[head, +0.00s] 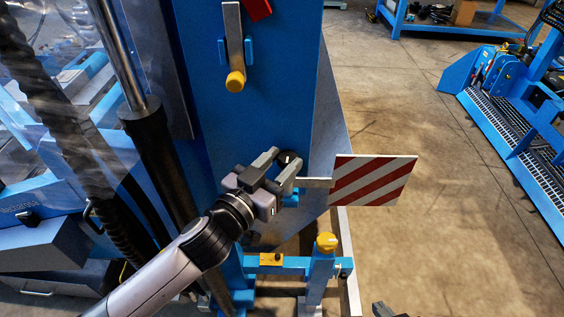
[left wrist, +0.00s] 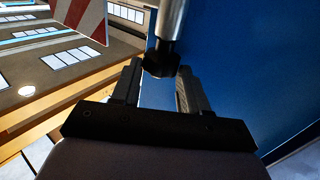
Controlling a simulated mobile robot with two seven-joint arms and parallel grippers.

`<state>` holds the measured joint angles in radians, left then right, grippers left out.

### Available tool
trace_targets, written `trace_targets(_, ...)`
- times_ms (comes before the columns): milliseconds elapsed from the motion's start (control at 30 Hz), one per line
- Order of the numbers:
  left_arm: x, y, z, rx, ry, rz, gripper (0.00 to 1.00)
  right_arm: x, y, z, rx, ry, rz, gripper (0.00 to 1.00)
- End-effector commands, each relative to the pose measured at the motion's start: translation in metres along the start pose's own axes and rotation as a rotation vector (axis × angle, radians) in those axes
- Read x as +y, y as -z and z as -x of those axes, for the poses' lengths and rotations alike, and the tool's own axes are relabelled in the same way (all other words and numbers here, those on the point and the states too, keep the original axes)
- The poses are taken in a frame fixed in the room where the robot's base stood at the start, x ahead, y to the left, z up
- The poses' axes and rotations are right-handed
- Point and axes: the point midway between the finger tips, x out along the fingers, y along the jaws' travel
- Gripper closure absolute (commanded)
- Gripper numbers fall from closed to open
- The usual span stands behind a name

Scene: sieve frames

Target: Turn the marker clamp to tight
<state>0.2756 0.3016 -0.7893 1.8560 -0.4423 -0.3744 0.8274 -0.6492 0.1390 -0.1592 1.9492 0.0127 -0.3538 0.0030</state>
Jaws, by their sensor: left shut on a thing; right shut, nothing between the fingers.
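The marker board (head: 372,181), with red and white diagonal stripes, sticks out to the right of the blue column. Its clamp has a dark round knob (head: 288,159) with a pale mark, beside the board's inner end. My left gripper (head: 284,160) has its fingers on either side of this knob and is shut on it. In the left wrist view the dark knob (left wrist: 160,62) shows between the fingertips, and part of the striped board (left wrist: 82,20) shows at the top. Only a dark tip of my right gripper (head: 382,309) shows at the bottom edge; it is shut and empty.
The blue column (head: 275,90) carries a lever with a yellow end (head: 235,80) above. A yellow knob (head: 326,242) tops a blue post below the board. A blue machine (head: 500,110) stands at the right. Open floor (head: 440,240) lies right of the board.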

Motion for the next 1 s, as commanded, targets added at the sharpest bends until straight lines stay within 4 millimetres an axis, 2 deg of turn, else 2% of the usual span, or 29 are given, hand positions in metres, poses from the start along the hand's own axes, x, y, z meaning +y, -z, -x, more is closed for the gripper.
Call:
trace_targets(333,-0.0041,0.0029,-0.0013,0.006,-0.114,-0.004,0.86,0.0,0.0001,0.0002,0.0,0.0,0.0,1.0)
trace_targets(833,-0.004,0.0031,-0.0014,0.006,-0.129,-0.003,0.86,0.0001,0.0001,0.0002,0.0,0.0,0.001,1.0)
trace_targets(867,-0.004,0.003,-0.0014,0.006,-0.129,-0.003,0.46,0.0001,0.0001,0.0003,0.0,0.0,0.001,1.0)
trace_targets(900,-0.0039,0.0029,-0.0014,0.006,-0.129,-0.003,0.33,0.0,0.0001,0.0003,0.0,0.0,0.001,1.0)
trace_targets(1000,-0.0042,0.0023,-0.0014,0.004,-0.128,-0.003,0.3,0.0001,0.0,0.0003,0.0,0.0,0.001,1.0)
